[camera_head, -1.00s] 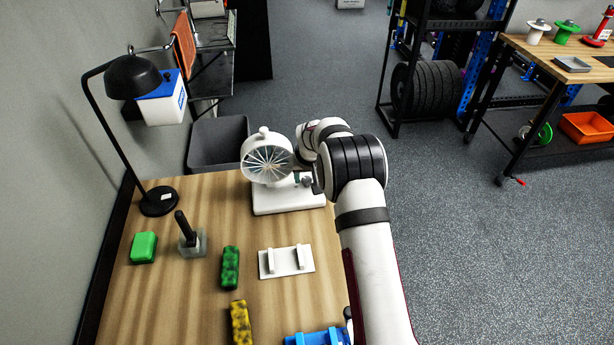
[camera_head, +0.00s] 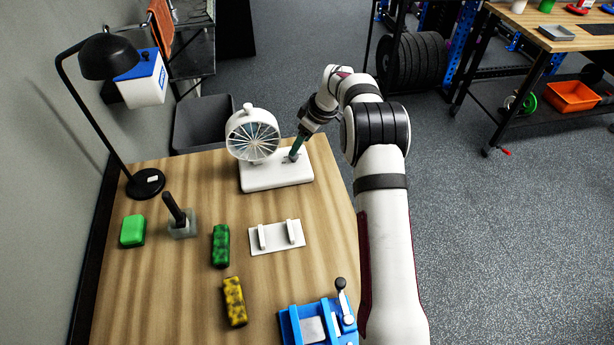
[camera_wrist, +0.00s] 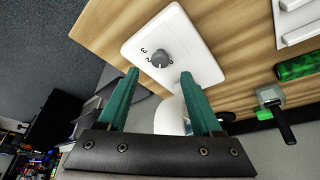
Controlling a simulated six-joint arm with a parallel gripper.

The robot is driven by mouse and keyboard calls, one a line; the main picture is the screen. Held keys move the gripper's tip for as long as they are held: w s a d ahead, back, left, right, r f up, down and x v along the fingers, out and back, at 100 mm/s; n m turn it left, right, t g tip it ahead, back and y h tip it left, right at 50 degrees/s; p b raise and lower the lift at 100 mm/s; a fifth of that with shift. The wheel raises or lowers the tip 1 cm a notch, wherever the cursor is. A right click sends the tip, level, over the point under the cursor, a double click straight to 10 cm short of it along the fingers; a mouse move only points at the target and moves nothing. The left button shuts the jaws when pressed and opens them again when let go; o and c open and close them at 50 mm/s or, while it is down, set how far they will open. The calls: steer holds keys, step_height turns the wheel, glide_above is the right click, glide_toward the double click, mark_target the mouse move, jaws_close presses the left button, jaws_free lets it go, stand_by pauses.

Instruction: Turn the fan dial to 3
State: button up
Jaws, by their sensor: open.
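The white fan (camera_head: 252,135) stands on a flat white base (camera_head: 262,178) at the table's far edge. In the wrist view the base (camera_wrist: 200,55) carries a round grey dial (camera_wrist: 160,58) with printed numerals around it. A 3 is legible at its upper left; which number the dial points to is too small to tell. My gripper (camera_head: 294,156) is over the base, to the right of the fan head. In the wrist view its two green fingers (camera_wrist: 160,74) are open, their tips on either side of the dial's near side, with nothing held between them.
A black lamp (camera_head: 146,183), a green block (camera_head: 133,231), a dark-handled tool in a clear holder (camera_head: 183,228), green (camera_head: 220,246) and yellow (camera_head: 235,302) mottled pieces, a white rack (camera_head: 277,237) and a blue device (camera_head: 318,322) stand nearer on the table. A grey bin (camera_head: 205,122) stands behind.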

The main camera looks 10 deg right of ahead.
steer(key=s+a+v, duration=0.1)
steer(key=v, duration=1.1)
steer(key=s+a+r+m, duration=0.2)
steer(key=s, duration=0.5)
steer(key=s+a+r+m+g, duration=0.1)
steer(key=s+a+r+m, duration=0.1)
steer(key=s, duration=0.5)
steer(key=s+a+r+m+g, duration=0.1)
steer(key=s+a+r+m, duration=0.1)
steer(key=s, duration=0.5)
steer(key=shift+s+a+m+h, duration=0.3)
steer(key=shift+s+a+m, duration=0.15)
steer(key=shift+m, duration=0.75)
